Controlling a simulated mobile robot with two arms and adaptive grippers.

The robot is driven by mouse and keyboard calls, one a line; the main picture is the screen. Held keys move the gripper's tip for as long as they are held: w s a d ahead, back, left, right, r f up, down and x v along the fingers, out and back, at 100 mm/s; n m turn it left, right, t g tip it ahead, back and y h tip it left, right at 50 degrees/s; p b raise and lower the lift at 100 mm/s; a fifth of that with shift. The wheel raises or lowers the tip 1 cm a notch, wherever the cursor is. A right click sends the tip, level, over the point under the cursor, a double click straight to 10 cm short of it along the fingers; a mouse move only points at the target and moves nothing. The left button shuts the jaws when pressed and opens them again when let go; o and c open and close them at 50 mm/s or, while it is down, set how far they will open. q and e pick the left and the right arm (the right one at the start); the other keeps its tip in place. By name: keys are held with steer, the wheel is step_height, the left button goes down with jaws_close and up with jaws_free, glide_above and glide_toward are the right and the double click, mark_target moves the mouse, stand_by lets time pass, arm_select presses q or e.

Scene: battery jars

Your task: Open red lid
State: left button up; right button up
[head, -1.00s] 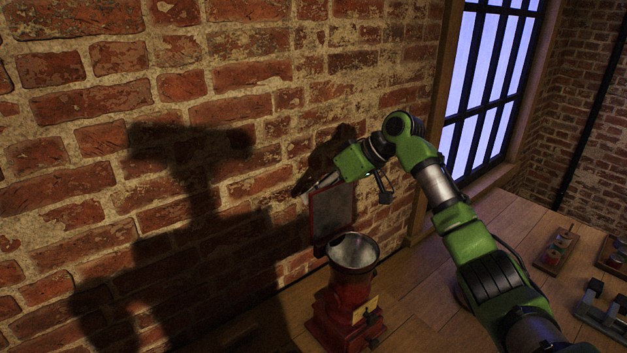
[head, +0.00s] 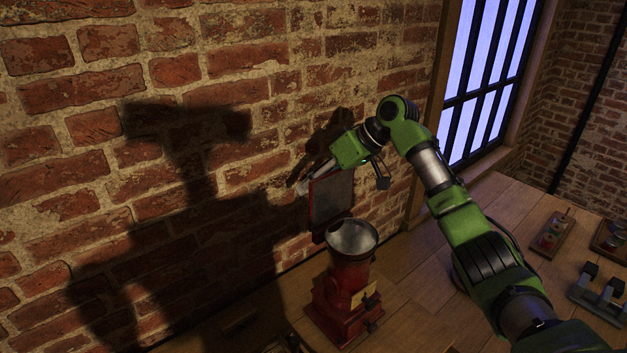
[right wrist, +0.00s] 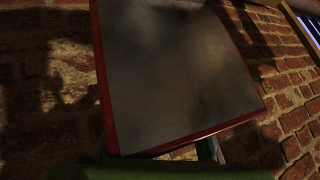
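A red-edged panel with a dark grey face (head: 331,199), which looks like the red lid, stands nearly upright close to the brick wall in the head view. It fills the middle of the right wrist view (right wrist: 180,75), with red along its left and bottom edges. My right gripper (head: 302,184) is at the panel's upper left corner in the head view, its pale tip close to the edge. I cannot tell whether it touches or whether the fingers are apart. The panel's lower end is partly hidden behind a metal funnel. My left gripper is not in view.
A red machine (head: 345,303) with a metal funnel (head: 352,238) stands on the wooden surface in front of the panel. The brick wall is close behind. Small trays with parts (head: 550,236) and a grey fixture (head: 600,296) lie at the right.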

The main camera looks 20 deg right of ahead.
steer(key=shift+f, duration=0.15)
steer(key=v, duration=1.2)
steer(key=shift+f, duration=0.1)
stand_by(0.3)
